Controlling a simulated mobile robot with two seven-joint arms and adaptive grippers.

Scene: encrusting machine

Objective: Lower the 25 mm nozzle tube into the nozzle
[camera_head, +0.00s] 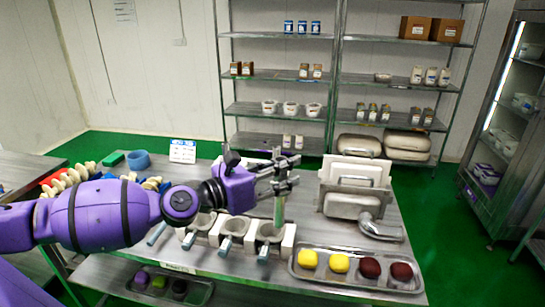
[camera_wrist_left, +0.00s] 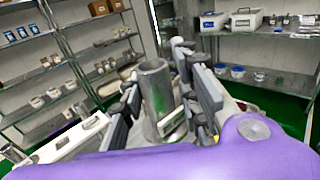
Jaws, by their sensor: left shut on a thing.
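My left gripper (camera_head: 279,178) is shut on the nozzle tube (camera_head: 279,211), a smooth metal cylinder with a green sheen, held about upright. The tube also shows between the fingers in the left wrist view (camera_wrist_left: 155,92). My right gripper is not in view.
A tray (camera_head: 300,278) with yellow and dark red pieces lies in front on the right. A white and steel machine part (camera_head: 354,190) with a bent pipe stands behind it.

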